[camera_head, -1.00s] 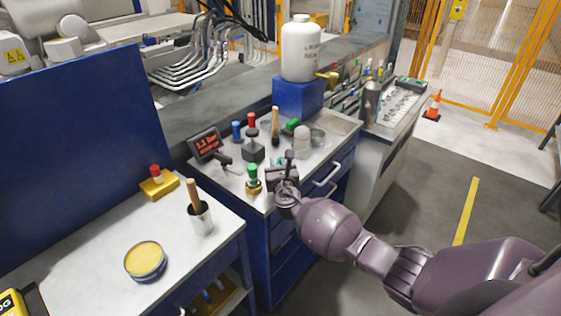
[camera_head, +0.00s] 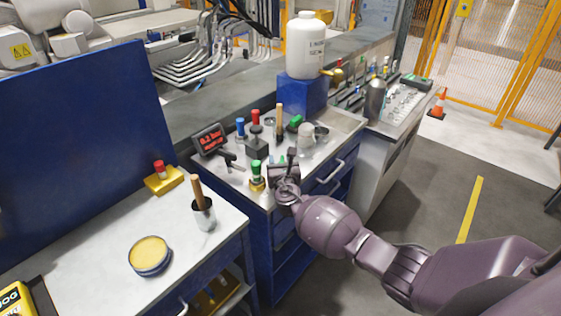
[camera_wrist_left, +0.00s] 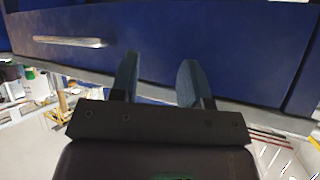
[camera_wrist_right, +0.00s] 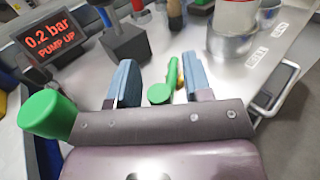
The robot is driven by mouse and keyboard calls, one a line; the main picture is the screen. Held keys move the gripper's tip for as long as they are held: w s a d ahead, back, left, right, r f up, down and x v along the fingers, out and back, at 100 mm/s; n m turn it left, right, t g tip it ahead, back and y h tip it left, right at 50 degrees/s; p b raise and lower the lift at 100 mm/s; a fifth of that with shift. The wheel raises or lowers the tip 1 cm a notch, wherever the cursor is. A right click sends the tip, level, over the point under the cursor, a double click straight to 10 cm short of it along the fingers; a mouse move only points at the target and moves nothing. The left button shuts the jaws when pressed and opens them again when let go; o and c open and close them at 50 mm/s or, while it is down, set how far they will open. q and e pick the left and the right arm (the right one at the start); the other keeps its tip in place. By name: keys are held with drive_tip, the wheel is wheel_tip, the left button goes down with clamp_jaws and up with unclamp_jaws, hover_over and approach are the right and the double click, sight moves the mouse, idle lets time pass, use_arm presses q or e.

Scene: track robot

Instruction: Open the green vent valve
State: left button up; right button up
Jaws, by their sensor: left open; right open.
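In the right wrist view a green lever (camera_wrist_right: 164,88) with a yellow part behind it shows between the open fingers of my right gripper (camera_wrist_right: 150,82). I cannot tell whether the fingers touch it. A green knob (camera_wrist_right: 45,113) stands left of the gripper. In the head view this knob (camera_head: 256,168) sits on a brass base on the bench, just left of my right gripper (camera_head: 284,166), which largely hides the lever there. My left gripper (camera_wrist_left: 158,75) is open and empty in front of a blue drawer front (camera_wrist_left: 170,40), outside the head view.
A display (camera_wrist_right: 48,40) reads 0.2 bar, PUMP UP. Behind the right gripper stand a dark block (camera_wrist_right: 125,42), a clear dome (camera_head: 306,136) and blue, red and wooden handles. A white bottle (camera_head: 305,48) stands on a blue box. The near-left bench holds a yellow-topped tin (camera_head: 150,253).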

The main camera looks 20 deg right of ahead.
drive_tip(key=p+v, duration=0.1)
drive_tip(key=v, duration=1)
